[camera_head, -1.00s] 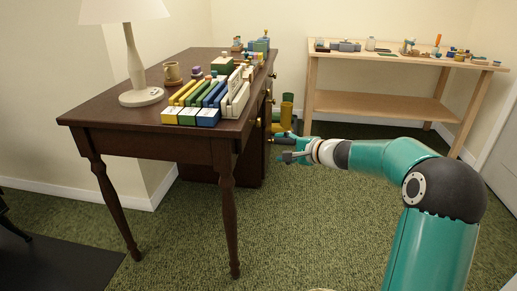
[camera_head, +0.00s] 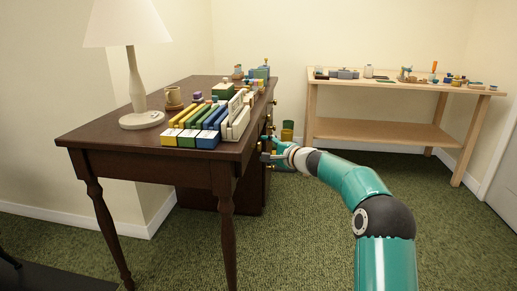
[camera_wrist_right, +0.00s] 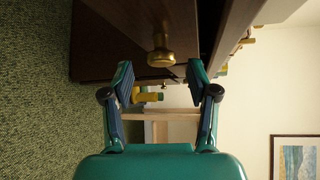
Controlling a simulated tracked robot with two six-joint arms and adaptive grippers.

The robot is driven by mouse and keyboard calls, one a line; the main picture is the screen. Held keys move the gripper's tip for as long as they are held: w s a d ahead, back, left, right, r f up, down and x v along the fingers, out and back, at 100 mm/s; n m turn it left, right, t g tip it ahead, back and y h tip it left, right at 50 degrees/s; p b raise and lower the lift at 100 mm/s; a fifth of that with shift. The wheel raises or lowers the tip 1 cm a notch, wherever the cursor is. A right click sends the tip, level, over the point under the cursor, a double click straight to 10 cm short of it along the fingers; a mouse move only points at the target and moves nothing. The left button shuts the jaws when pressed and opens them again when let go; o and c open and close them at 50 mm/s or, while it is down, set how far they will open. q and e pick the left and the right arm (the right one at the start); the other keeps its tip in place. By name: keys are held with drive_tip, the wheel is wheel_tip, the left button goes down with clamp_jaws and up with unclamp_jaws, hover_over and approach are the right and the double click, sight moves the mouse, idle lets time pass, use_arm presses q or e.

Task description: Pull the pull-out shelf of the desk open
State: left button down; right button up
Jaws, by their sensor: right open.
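The dark brown desk (camera_head: 98,133) stands at the left, its front with brass knobs facing right. My right gripper (camera_head: 267,150) is at that front, below the desktop edge. In the right wrist view, the open gripper (camera_wrist_right: 160,78) points at a brass knob (camera_wrist_right: 161,55) on a brown panel. The knob appears between and just beyond the fingertips; I cannot tell whether they touch it. A dark gap (camera_wrist_right: 208,28) shows beside the panel. The pull-out shelf itself cannot be made out clearly. My left gripper is not in view.
A light wooden workbench (camera_head: 385,132) with small items is at the back right. Green carpet in front of the desk is open.

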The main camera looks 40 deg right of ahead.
sight(259, 147)
drive_tip(key=shift+p+x, duration=0.4)
drive_tip(key=shift+x, duration=1.6)
